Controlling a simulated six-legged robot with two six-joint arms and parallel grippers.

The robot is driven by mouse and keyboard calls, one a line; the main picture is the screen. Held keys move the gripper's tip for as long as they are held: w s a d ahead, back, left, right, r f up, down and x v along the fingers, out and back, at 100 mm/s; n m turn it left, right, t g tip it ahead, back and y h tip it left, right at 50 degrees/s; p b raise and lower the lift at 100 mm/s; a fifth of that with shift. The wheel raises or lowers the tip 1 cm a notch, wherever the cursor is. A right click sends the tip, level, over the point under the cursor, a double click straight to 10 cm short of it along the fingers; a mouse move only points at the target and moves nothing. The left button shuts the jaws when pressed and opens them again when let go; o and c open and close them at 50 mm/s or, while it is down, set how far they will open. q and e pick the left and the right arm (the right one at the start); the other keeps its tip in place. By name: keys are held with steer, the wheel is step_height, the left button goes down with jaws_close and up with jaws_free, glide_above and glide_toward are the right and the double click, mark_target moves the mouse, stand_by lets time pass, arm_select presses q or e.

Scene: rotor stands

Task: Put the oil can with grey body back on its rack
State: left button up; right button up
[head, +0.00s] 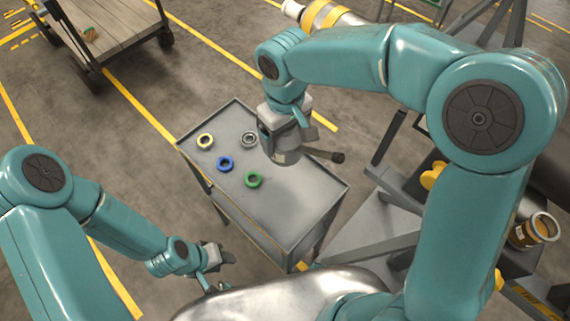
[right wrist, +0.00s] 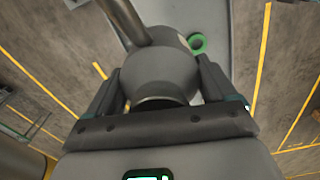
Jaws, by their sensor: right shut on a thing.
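The oil can with grey body (head: 285,157) is held in my right gripper (head: 284,138), above the grey cart top (head: 298,206). Its spout with a dark tip points right in the head view. In the right wrist view the can's rounded body (right wrist: 160,72) sits between the two fingers, with the spout running to the upper left. Whether the can's base touches the cart top cannot be told. My left gripper (head: 224,257) is low, beside the cart, with no held thing visible.
A wooden-decked trolley (head: 110,35) stands at the upper left. A grey stand (head: 375,222) with yellow parts is right of the cart. Yellow lines mark the floor.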

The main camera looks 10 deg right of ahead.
mark_target(285, 155)
steer(key=f, duration=0.7)
steer(key=shift+s+a+f, duration=0.1)
steer(key=shift+s+f, duration=0.1)
steer(key=shift+f, duration=0.05)
step_height(285, 155, down, 4)
steer(key=shift+a+f, duration=0.1)
steer(key=shift+f, duration=0.05)
steer(key=shift+w+f, duration=0.15)
steer(key=shift+f, duration=0.1)
steer(key=shift+b, duration=0.35)
steer(key=shift+f, duration=0.15)
steer(key=o, duration=1.4)
step_height(285, 155, up, 12)
steer(key=shift+r+p, duration=0.25)
steer(key=shift+p, duration=0.2)
